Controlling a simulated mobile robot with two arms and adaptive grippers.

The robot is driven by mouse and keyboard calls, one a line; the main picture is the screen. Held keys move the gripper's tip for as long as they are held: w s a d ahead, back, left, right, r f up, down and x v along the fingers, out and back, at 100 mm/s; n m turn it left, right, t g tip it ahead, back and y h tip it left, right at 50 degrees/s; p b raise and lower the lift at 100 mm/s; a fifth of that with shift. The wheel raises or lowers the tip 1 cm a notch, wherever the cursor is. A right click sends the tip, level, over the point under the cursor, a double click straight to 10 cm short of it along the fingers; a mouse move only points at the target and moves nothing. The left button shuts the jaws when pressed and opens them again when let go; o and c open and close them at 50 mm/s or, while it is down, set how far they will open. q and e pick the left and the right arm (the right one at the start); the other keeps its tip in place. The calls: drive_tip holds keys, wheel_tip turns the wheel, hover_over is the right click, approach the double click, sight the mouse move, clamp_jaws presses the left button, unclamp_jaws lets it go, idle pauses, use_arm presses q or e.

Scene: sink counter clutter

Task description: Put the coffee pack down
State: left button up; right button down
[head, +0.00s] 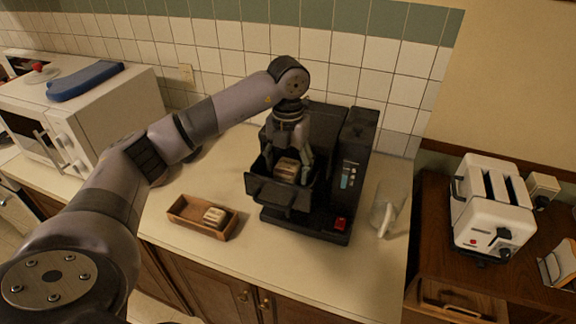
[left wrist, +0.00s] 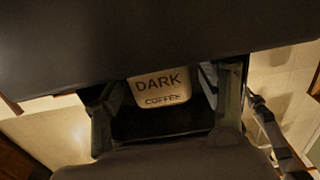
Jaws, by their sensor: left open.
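The coffee pack (head: 287,170), a small pale block, sits in the pulled-out black drawer (head: 268,190) of the coffee machine (head: 345,165). In the left wrist view its label reads "DARK COFFEE" (left wrist: 160,88). My left gripper (head: 289,172) points down into the drawer with its fingers apart, one on each side of the pack. The left wrist view shows the fingers (left wrist: 166,125) spread, with dark space between them below the pack. Whether a finger touches the pack is not clear. My right gripper is not in view.
A wooden tray (head: 188,210) with another pale pack (head: 215,216) stands left of the machine. A clear glass jug (head: 388,208) stands to its right. A white microwave (head: 100,115) is at left, a white toaster (head: 490,205) at right. The front counter is clear.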

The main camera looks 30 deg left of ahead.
sight(288, 164)
use_arm(q)
drive_tip(key=shift+r, duration=0.2)
drive_tip(key=shift+w+r, duration=0.1)
drive_tip(key=shift+r, duration=0.15)
wheel_tip(288, 164, up, 3)
drive_tip(key=shift+r+b, duration=0.1)
drive_tip(key=shift+b, duration=0.75)
wheel_tip(288, 164, up, 8)
drive_tip(key=shift+r, duration=0.15)
idle(0.5)
